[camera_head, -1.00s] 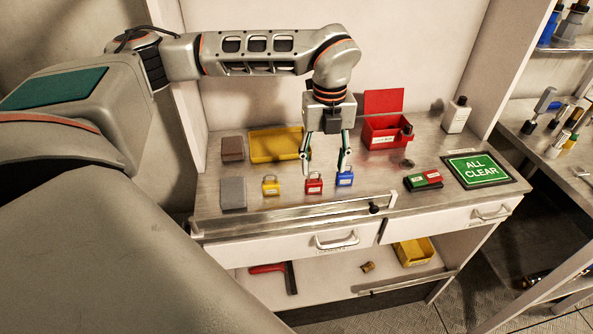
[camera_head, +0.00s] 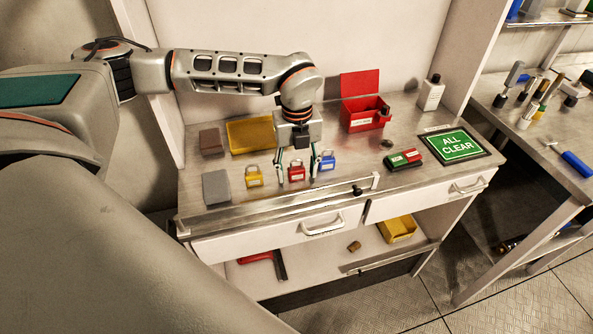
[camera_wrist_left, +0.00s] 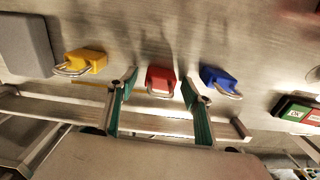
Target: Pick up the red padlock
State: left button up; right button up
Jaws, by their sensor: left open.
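The red padlock (camera_head: 296,172) stands on the metal worktop between a yellow padlock (camera_head: 253,177) and a blue padlock (camera_head: 327,161). My left gripper (camera_head: 297,178) is open and pointing down, with one finger on each side of the red padlock. In the left wrist view the red padlock (camera_wrist_left: 160,80) lies between the two green-lined fingers (camera_wrist_left: 158,92), with a gap on both sides. The right finger is close to the blue padlock (camera_wrist_left: 218,80). The yellow padlock (camera_wrist_left: 85,62) is left of the left finger. My right gripper is not in view.
A front rail (camera_head: 290,205) runs along the worktop edge. Behind are a yellow tray (camera_head: 236,141) and an open red box (camera_head: 362,120). Grey and brown blocks (camera_head: 216,187) stand at left. A green-and-red block (camera_head: 403,160) and an ALL CLEAR sign (camera_head: 457,147) are at right.

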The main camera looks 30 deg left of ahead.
pick_arm(q)
jog(key=c, duration=1.2)
